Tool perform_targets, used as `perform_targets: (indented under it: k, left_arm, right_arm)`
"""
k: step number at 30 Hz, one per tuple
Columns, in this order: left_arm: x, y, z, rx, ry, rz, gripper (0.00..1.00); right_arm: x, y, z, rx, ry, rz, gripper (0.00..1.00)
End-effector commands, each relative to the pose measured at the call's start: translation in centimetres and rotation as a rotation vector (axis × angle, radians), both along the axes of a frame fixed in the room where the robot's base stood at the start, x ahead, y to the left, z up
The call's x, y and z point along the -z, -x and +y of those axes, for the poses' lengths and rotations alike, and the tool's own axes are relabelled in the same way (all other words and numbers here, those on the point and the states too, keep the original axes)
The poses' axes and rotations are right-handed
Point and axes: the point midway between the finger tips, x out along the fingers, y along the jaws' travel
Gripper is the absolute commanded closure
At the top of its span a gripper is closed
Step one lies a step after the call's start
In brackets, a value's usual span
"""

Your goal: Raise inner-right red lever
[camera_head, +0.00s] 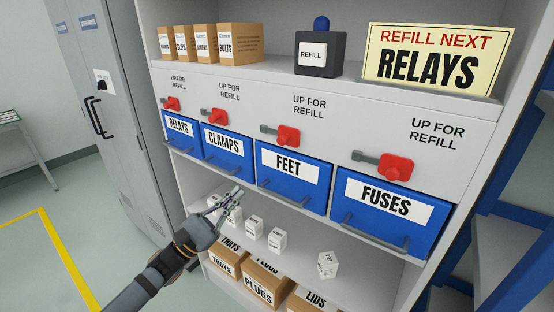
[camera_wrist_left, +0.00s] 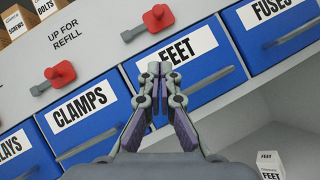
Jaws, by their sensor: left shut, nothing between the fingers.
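The inner-right red lever (camera_head: 288,135) sits above the blue FEET drawer (camera_head: 292,179); its red body is at the right and its grey arm points left, roughly level. It also shows at the top of the left wrist view (camera_wrist_left: 157,18). My left gripper (camera_head: 235,194) is shut and empty. In the head view it appears below the CLAMPS drawer, lower left of the lever and apart from it. In the left wrist view its fingertips (camera_wrist_left: 159,70) overlap the FEET drawer front, below the lever. My right gripper is not in view.
Other red levers sit above the RELAYS (camera_head: 170,104), CLAMPS (camera_head: 215,116) and FUSES (camera_head: 396,167) drawers. Drawer handles stick out in front. A sign reading REFILL NEXT RELAYS (camera_head: 437,58) stands on the top shelf. Small white boxes (camera_head: 277,240) stand on the shelf below.

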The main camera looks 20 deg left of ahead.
Motion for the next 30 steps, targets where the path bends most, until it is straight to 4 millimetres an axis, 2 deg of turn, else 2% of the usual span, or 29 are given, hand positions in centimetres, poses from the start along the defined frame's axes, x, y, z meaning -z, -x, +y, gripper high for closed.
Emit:
perform_targets:
  k: [9,15,20,27,30]
  left_arm:
    - [-0.1,-0.2,-0.1,-0.002,0.001,0.001,1.00]
    - [-1.5,-2.0,-1.4,-0.005,0.007,-0.005,1.00]
    - [-3.3,-3.7,-2.7,-0.005,0.008,-0.001,1.00]
    - [-6.2,-6.9,-5.3,-0.003,0.011,0.002,1.00]
    - [-7.6,-6.8,-6.1,-0.001,0.007,0.004,1.00]
  right_arm:
    - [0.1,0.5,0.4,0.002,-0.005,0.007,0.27]
    - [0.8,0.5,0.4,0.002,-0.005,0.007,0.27]
    - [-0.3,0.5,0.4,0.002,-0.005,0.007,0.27]
    - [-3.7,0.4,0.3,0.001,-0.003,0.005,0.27]
    - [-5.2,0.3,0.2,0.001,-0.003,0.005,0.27]
